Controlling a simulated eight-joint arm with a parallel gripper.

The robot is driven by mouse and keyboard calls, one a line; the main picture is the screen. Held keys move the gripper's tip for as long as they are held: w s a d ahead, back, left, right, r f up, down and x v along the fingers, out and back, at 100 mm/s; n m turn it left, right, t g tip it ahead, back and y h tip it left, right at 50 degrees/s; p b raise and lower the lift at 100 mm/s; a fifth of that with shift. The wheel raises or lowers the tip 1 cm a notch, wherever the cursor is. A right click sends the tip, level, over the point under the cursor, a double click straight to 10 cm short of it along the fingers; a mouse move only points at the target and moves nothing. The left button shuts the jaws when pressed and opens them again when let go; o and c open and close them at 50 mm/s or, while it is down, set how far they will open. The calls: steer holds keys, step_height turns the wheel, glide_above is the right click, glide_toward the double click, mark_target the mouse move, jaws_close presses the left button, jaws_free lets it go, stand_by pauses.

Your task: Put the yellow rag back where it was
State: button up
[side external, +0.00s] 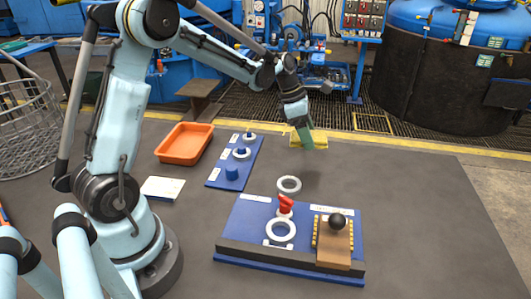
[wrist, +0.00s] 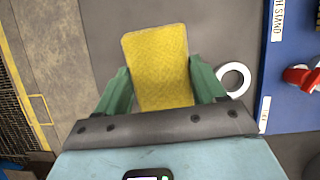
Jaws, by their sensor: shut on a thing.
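The yellow rag (wrist: 158,60) is a flat textured piece between the two green fingers of my gripper (wrist: 162,88) in the wrist view. The fingers are shut on its sides. In the side external view the rag (side external: 320,137) shows as a yellow patch around the green fingertips of my gripper (side external: 306,143), in front of the far table edge. A dark shadow lies on the table below it, so the rag appears held above the surface. The rag's underside is hidden.
A white ring (side external: 289,184) lies on the dark table near a blue board (side external: 240,222) with a red handle (side external: 285,204) and a black knob (side external: 337,221). A blue strip (side external: 217,174) with pegs, an orange tray (side external: 185,144) and a white block (side external: 162,188) stand left. The table's right side is clear.

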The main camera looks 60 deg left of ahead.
glide_above(301, 154)
steer(key=f, duration=0.2)
steer(key=shift+s+a+f, duration=0.3)
steer(key=shift+a+f, duration=0.05)
steer(key=shift+f, duration=1.9)
steer(key=shift+f, duration=0.65)
